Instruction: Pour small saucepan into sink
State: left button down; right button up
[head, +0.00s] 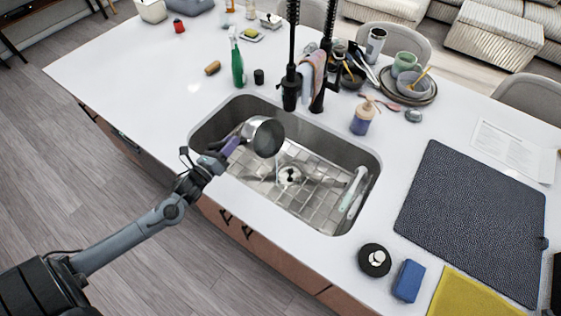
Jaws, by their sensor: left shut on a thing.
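The small saucepan (266,137) is dark inside with a shiny metal outer side. It is tilted on its side above the left part of the sink (333,151), with its opening facing toward the right. My left gripper (225,150) is shut on the saucepan's purple-looking handle, at the sink's near left edge. The sink basin is steel, with a wire grid and a drain (289,176) in it. No contents are visible in the saucepan. My right gripper is not in view.
A brush with a pale handle (353,190) lies in the sink's right end. A black faucet (292,85) stands behind the sink. A green spray bottle (237,65), a soap dispenser (362,117) and stacked dishes (408,88) stand on the counter. A dark mat (475,215) lies right.

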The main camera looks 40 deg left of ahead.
pick_arm(q)
jog(key=shift+d+r+m+b, duration=0.35)
jog(key=shift+d+r+m, duration=0.1)
jog(key=shift+d+m, duration=0.3)
jog(key=shift+s+d, duration=0.1)
jog(key=shift+d, duration=0.25)
jog(key=shift+d+r+m+t, duration=0.1)
jog(key=shift+d+m+t, duration=0.15)
jog(key=shift+d+t, duration=0.1)
jog(key=shift+s+d+b, duration=0.1)
jog(key=shift+d+b, duration=0.1)
jog(key=shift+b, duration=0.15)
jog(key=shift+s+d+r+m+b, duration=0.15)
jog(key=shift+d+m+b, duration=0.15)
jog(key=shift+d+m, duration=0.4)
jog(key=shift+d+r+m+h, duration=0.15)
jog(key=shift+d+m+h, duration=0.15)
jog(key=shift+d+m, duration=0.55)
jog(key=shift+n, duration=0.25)
